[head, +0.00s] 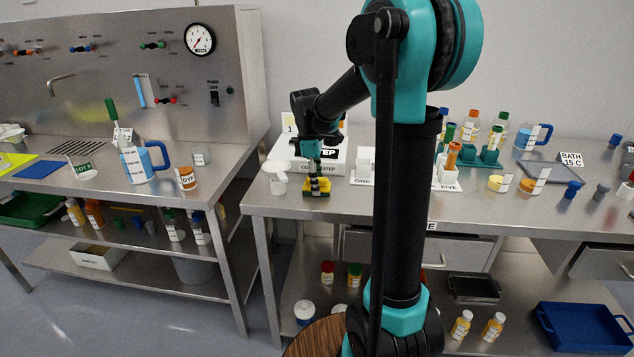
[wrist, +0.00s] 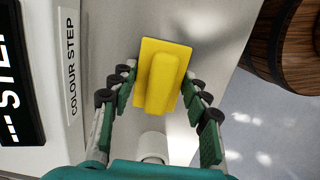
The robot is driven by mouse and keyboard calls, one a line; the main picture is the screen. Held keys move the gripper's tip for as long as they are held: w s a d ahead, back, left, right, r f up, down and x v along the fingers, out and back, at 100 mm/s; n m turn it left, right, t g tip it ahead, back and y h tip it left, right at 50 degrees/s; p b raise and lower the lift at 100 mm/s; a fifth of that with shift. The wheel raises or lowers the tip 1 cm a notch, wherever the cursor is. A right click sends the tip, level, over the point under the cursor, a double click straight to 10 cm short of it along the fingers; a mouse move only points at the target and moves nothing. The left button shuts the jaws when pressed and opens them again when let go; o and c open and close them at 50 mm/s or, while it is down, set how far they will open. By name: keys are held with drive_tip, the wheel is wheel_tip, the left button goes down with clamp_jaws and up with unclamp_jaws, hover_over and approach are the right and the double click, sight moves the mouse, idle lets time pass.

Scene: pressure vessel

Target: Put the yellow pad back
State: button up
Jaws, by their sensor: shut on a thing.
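The yellow pad (head: 316,190) is at the front left of the right-hand steel bench, in front of the white COLOUR STEP box. In the wrist view the yellow pad (wrist: 146,50) is a flat plate with a raised grip block along its middle. My gripper (head: 317,181) points down at it, and in the wrist view my gripper (wrist: 161,88) has its fingers on either side of the block, shut on the pad. Whether the pad touches the bench top is hard to tell. A flat yellow sheet (head: 12,163) lies on the left bench beside a blue one (head: 40,170).
A white jug (head: 275,180) stands just left of the pad. The COLOUR STEP box (head: 335,160) is behind, and a white ONE-to-FIVE rack (head: 395,181) is to the right. A gap separates the benches. A wooden barrel (wrist: 285,45) stands beyond the bench edge.

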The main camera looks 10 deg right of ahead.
drive_tip(key=shift+f, duration=0.1)
drive_tip(key=o, duration=1.3)
drive_tip(key=r, duration=0.4)
drive_tip(key=a+r, duration=0.1)
drive_tip(key=r, duration=0.7)
drive_tip(key=shift+w+a+r, duration=0.1)
drive_tip(key=shift+w+a, duration=0.1)
drive_tip(key=shift+w, duration=0.05)
